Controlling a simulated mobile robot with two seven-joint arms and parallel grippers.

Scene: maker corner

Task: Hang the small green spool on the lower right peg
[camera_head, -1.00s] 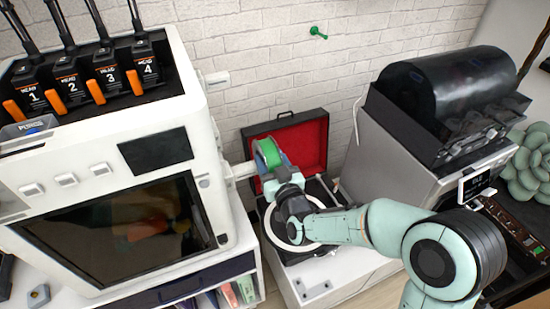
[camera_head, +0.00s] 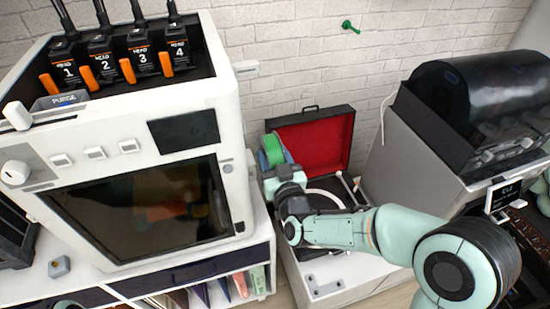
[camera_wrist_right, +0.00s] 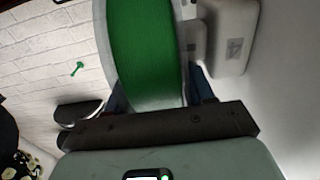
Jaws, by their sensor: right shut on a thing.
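The small green spool (camera_head: 272,150) is held upright by my right gripper (camera_head: 284,170), close to the right side wall of the white printer. In the right wrist view the spool (camera_wrist_right: 148,50) fills the upper middle, a green band between pale flanges. The right gripper (camera_wrist_right: 160,98) is shut on it. A white block (camera_wrist_right: 228,35) stands close to the spool's right side there. An upper white peg (camera_head: 246,69) sticks out from the printer's side. The lower peg is mostly hidden behind the spool; I cannot tell whether the spool is around it. My left gripper is out of view.
The white printer (camera_head: 232,110) stands on a shelf unit at left. An open turntable case with a red-lined lid (camera_head: 325,145) sits behind my right arm. A grey machine with a dark drum (camera_head: 480,95) is at right. A green hook (camera_head: 350,26) is on the brick wall.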

